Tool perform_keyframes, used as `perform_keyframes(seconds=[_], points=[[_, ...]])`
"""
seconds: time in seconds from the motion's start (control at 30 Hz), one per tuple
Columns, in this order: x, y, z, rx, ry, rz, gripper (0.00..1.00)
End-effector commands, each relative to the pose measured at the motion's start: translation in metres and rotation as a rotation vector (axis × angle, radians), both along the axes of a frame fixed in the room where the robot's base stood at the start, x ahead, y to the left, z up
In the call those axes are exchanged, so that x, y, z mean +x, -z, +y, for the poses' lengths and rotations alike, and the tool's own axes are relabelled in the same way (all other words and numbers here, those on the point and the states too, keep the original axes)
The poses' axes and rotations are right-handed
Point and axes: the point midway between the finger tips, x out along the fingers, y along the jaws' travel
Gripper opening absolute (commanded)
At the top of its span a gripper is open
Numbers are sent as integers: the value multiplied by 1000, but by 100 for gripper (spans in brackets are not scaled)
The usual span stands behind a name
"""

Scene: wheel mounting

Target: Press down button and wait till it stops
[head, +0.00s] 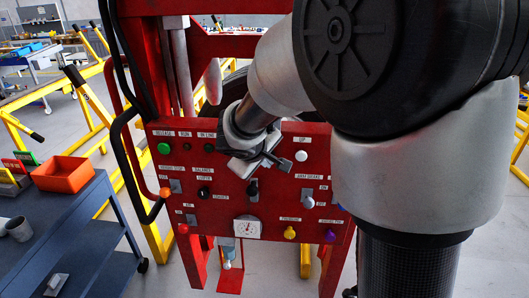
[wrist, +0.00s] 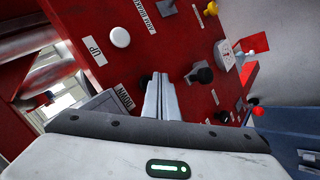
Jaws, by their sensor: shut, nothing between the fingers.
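The red control panel (head: 215,205) stands in front of me with labelled buttons, knobs and a dial. In the wrist view the DOWN label (wrist: 125,97) shows just left of my gripper (wrist: 160,78). In the head view my gripper (head: 272,158) is at the panel's upper middle. The white up button (wrist: 120,37) sits beside the UP label and also shows in the head view (head: 301,155).
A black knob (wrist: 201,75) juts out near my fingers. Green (head: 164,148), yellow (head: 290,233) and purple (head: 330,236) controls and a white gauge (head: 247,228) sit around the panel. A dark bench (head: 75,235) with an orange bin (head: 63,174) stands left.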

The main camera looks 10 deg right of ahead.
Motion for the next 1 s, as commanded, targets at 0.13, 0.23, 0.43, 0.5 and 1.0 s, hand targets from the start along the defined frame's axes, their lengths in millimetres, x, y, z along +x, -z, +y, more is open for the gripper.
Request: perform_keyframes(seconds=[0.13, 0.23, 0.43, 0.5, 1.0], points=[[0, 0, 0, 0, 0, 0, 0], [0, 0, 0, 0, 0, 0, 0], [1, 0, 0, 1, 1, 0, 0], [3, 1, -1, 0, 0, -2, 0], [8, 0, -3, 0, 0, 0, 0]])
